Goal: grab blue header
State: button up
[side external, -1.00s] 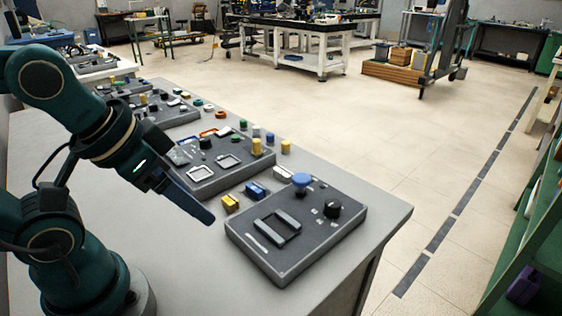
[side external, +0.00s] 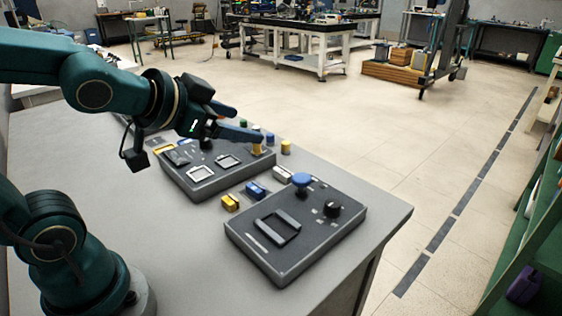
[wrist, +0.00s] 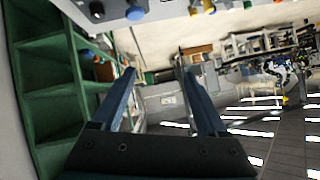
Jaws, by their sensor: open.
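The blue header (side external: 255,189) looks like a small blue block lying on the grey table between the two control panels in the side external view. A yellow block (side external: 231,203) is on its left and a white block (side external: 283,174) on its right. My gripper (side external: 250,124) is above the rear panel, behind and higher than the blue header, its fingers pointing right. In the wrist view my gripper (wrist: 157,72) shows two spread fingers with nothing between them. I cannot make out the blue header in the wrist view.
The front panel (side external: 260,265) carries a blue knob (side external: 301,180), a black knob (side external: 332,210) and a raised frame. The rear panel (side external: 190,190) has a tall yellow post (side external: 257,146) close to my fingers. The table (side external: 160,250) is bare at the front left.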

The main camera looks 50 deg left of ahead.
jog(key=w+a+m+t, duration=0.1)
jog(key=w+a+m, duration=0.1)
jog(key=w, duration=0.3)
jog(key=m+h, duration=0.1)
jog(key=h, duration=0.4)
send_over(253, 188)
jog(key=s+d, duration=0.1)
jog(key=d, duration=0.1)
notch_tip(253, 188, down, 12)
jog(key=s+a+f+n, duration=0.1)
jog(key=f, duration=0.1)
jog(key=s+a+f+n, duration=0.1)
jog(key=f, duration=0.2)
jog(key=s+a+f, duration=0.1)
jog(key=s+f, duration=0.1)
jog(key=shift+s+f+n+g, duration=0.1)
jog(key=shift+f+n+g, duration=0.2)
jog(key=shift+f+n, duration=0.1)
jog(key=shift+y, duration=0.3)
jog(key=shift+x, duration=2.5)
jog(key=c, duration=1.1)
jog(key=shift+r, duration=0.2)
